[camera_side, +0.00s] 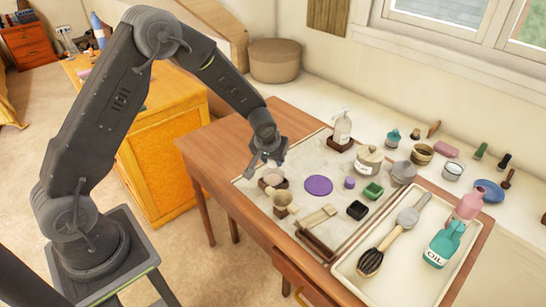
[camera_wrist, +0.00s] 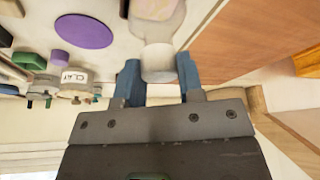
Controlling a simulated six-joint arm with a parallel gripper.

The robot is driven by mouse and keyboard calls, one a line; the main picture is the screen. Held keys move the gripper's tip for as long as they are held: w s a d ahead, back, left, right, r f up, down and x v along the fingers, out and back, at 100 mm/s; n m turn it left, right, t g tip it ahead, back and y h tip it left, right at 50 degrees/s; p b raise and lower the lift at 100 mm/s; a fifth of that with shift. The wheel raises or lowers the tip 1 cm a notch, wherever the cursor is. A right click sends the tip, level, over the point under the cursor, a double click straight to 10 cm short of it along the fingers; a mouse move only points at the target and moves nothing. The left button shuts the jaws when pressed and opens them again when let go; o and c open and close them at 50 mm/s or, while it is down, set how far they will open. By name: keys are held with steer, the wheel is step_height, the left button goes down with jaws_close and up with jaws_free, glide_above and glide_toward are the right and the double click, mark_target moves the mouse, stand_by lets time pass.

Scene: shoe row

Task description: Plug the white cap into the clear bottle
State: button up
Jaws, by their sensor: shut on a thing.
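My gripper (camera_wrist: 158,72) is shut on the white cap (camera_wrist: 158,63), which sits between its two blue fingertips. The clear bottle (camera_wrist: 163,28) with a pinkish patch shows directly beyond the cap in the wrist view. The two overlap there, and I cannot tell whether the cap is in the bottle's mouth or just in front of it. In the side view my gripper (camera_side: 266,160) is low over the table's left part, close above a pale rounded shape that looks like the bottle (camera_side: 272,176). The cap is too small to make out there.
A purple disc (camera_side: 318,185) lies right of my gripper. A wooden-coloured cup (camera_side: 281,199) stands just in front. A pump bottle (camera_side: 342,128) and a clay jar (camera_side: 369,158) stand behind. A tray (camera_side: 350,268) with a whisk and bottles is at the right.

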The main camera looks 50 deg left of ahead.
steer(key=o, duration=1)
steer(key=shift+c, duration=0.6)
steer(key=v, duration=0.7)
